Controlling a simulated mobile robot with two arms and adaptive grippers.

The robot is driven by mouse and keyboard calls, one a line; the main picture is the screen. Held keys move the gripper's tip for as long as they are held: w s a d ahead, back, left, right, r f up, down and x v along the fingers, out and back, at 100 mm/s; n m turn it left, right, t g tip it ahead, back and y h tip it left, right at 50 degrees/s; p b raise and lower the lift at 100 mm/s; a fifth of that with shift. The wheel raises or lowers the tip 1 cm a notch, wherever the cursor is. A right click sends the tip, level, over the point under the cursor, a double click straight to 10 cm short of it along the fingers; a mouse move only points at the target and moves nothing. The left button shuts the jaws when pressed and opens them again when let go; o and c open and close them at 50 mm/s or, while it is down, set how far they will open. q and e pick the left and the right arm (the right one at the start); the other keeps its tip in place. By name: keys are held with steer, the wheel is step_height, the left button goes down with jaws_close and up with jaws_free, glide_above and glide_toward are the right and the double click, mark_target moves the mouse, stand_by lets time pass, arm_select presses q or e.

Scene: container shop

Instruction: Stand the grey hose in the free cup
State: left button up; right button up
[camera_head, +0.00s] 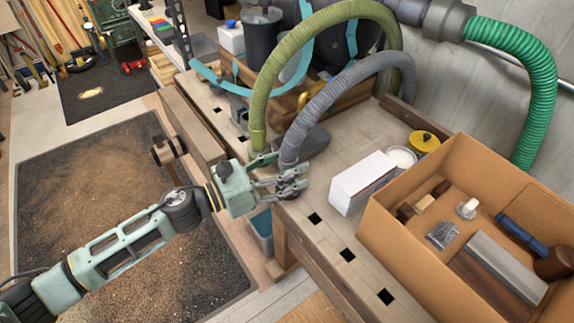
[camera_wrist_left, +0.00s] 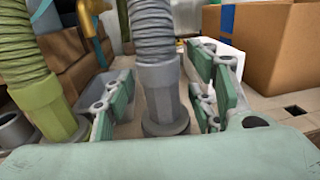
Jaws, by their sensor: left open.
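The grey hose (camera_head: 320,105) arches down from the back right. Its smooth grey end piece stands upright between the spread fingers of my left gripper (camera_head: 290,183), and also shows in the left wrist view (camera_wrist_left: 160,85). A dark round rim (camera_wrist_left: 165,128) surrounds its foot; I cannot tell whether this is a cup holding it. My left gripper is open, with fingers on both sides of the hose and gaps beside it. A hollow dark grey cup (camera_wrist_left: 14,131) appears at the left edge of the wrist view and looks empty. My right gripper is not in view.
An olive green hose (camera_head: 262,85) stands just left of the grey one. A grey bin (camera_head: 312,140) is behind them. A white box (camera_head: 362,182) and an open cardboard box (camera_head: 395,232) occupy the bench to the right. The bench front has square holes.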

arm_select(q)
steer(key=shift+s+a+f, duration=0.1)
steer(key=shift+a, duration=0.05)
steer(key=v, duration=0.7)
steer(key=shift+a, duration=0.3)
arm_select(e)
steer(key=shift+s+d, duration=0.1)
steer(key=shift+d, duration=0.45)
arm_select(q)
steer(key=shift+s, duration=0.15)
